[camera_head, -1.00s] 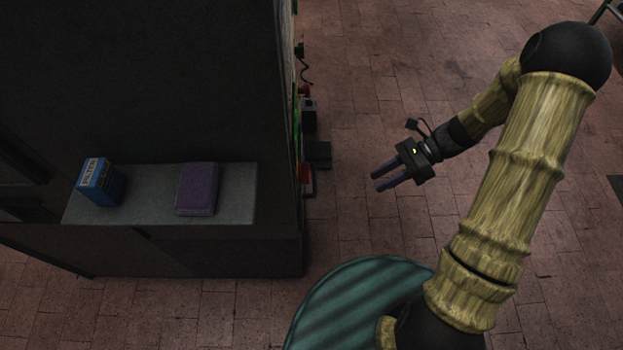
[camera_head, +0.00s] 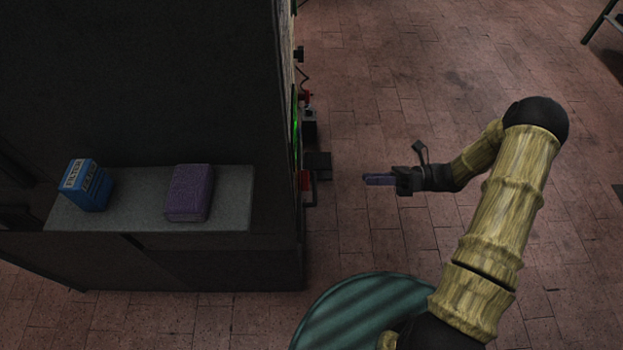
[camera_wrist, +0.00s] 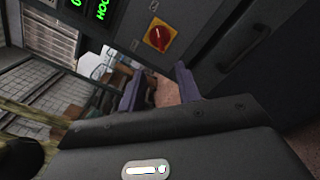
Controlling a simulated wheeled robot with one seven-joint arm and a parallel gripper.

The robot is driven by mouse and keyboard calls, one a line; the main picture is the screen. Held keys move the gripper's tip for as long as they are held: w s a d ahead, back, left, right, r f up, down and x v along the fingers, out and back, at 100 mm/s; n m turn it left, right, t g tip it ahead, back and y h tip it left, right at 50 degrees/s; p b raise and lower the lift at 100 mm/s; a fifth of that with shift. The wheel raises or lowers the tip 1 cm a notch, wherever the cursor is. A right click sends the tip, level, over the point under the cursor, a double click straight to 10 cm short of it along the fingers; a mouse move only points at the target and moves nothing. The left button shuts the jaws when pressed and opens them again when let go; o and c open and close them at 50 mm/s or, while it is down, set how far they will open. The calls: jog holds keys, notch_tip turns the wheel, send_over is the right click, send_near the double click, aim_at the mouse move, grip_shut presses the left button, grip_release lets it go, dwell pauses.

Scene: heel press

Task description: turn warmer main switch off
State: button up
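A red rotary switch on a yellow plate (camera_wrist: 158,35) sits on the dark machine front in the wrist view; it looks like a main switch. Its exact setting is too small to tell. My gripper (camera_wrist: 160,72) is open and empty, with its two purple-grey fingers apart below the switch in that picture. In the head view my gripper (camera_head: 367,179) points left at the machine's front, with a clear gap between. The machine's front is seen edge-on there, so the switch cannot be made out for sure.
The dark machine cabinet (camera_head: 150,80) fills the left. Red and black parts (camera_head: 306,181) stick out from its front. A green display (camera_wrist: 95,8) is beside the switch. A blue box (camera_head: 87,185) and a purple block (camera_head: 189,193) lie on a grey shelf (camera_head: 120,222).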

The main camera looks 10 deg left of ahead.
aim_at(305, 181)
jog(key=p+x, duration=0.1)
jog(key=x, duration=1.5)
jog(key=shift+s+a, duration=0.1)
jog(key=shift+s, duration=0.05)
jog(key=shift+c, duration=0.4)
grip_shut()
